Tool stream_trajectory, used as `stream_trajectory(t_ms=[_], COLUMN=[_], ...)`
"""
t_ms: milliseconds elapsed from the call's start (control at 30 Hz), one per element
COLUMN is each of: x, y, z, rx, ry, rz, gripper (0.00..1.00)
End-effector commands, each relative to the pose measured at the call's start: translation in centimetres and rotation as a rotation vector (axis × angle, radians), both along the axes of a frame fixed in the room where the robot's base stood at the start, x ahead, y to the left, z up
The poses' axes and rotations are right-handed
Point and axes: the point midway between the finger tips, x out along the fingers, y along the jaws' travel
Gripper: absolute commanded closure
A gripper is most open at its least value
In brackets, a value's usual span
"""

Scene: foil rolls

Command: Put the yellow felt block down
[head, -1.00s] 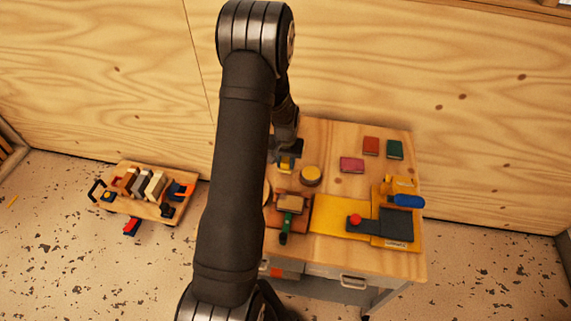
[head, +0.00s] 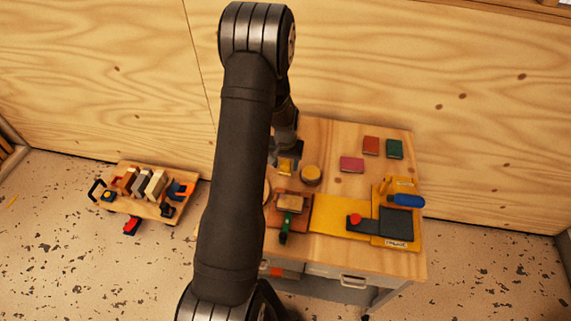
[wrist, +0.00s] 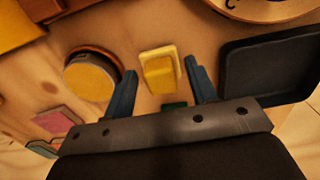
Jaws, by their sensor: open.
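The yellow felt block (wrist: 159,72) sits on the wooden tabletop, between the fingers of my gripper (wrist: 160,80) in the wrist view. The fingers are open, with a gap on each side of the block. In the head view the block (head: 286,167) is small, near the table's left back part, just below my gripper (head: 284,154). My arm hides part of the table's left side there.
A round yellow-topped pad (wrist: 91,80) stands left of the block, and a black tray (wrist: 275,65) lies close on the right. Pink (head: 351,164), red (head: 371,145) and green (head: 394,149) blocks lie farther right. A yellow mat (head: 338,217) lies in front.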

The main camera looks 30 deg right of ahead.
Motion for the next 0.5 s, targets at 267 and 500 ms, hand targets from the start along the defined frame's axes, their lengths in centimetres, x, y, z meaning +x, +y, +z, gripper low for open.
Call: stream_trajectory(t_ms=[267, 500], x=[0.0, 0.0], y=[0.0, 0.0], z=[5.0, 9.4], rx=[-0.003, -0.002], ry=[-0.003, -0.002], rz=[0.000, 0.000], gripper=[0.48, 0.48])
